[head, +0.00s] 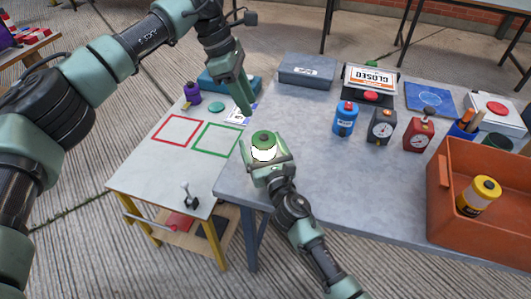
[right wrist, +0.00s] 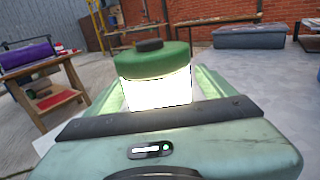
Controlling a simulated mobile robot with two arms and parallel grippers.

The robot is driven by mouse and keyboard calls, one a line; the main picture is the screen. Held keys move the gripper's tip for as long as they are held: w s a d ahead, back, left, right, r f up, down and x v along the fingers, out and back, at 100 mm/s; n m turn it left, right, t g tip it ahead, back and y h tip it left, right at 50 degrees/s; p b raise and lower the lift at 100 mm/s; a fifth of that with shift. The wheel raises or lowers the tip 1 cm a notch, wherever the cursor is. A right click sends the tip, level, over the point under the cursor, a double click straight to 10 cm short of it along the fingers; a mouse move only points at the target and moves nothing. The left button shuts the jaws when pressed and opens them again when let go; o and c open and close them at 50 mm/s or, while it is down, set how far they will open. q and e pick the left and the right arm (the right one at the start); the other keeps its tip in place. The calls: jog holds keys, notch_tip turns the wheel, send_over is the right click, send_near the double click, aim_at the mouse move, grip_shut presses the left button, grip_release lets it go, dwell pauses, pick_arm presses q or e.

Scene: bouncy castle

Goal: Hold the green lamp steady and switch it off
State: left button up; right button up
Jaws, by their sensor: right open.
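The green lamp (head: 263,138) stands near the left edge of the grey table, its white body glowing under a green cap. In the right wrist view the lamp (right wrist: 155,85) shows a dark button (right wrist: 149,45) on top of the cap. My right gripper (head: 265,150) is open, with its fingers on either side of the lamp; whether they touch it I cannot tell. My left gripper (head: 246,108) points down, above and slightly left of the lamp in the head view, apart from it. Its jaw opening is not clear. The lamp's base is hidden by my right gripper.
An orange crate (head: 470,215) holding a yellow lamp (head: 480,195) stands at right. A blue canister (head: 345,118), a black dial box (head: 381,127) and a red dial box (head: 418,135) stand behind. A grey case (head: 306,70) is at the back. The grey table's middle is clear.

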jog(key=shift+w+a, duration=0.15)
jog(key=shift+w, duration=0.35)
jog(key=c, duration=1.5)
pick_arm(q)
jog(key=shift+c, duration=0.9)
pick_arm(e)
grip_shut()
pick_arm(q)
grip_shut()
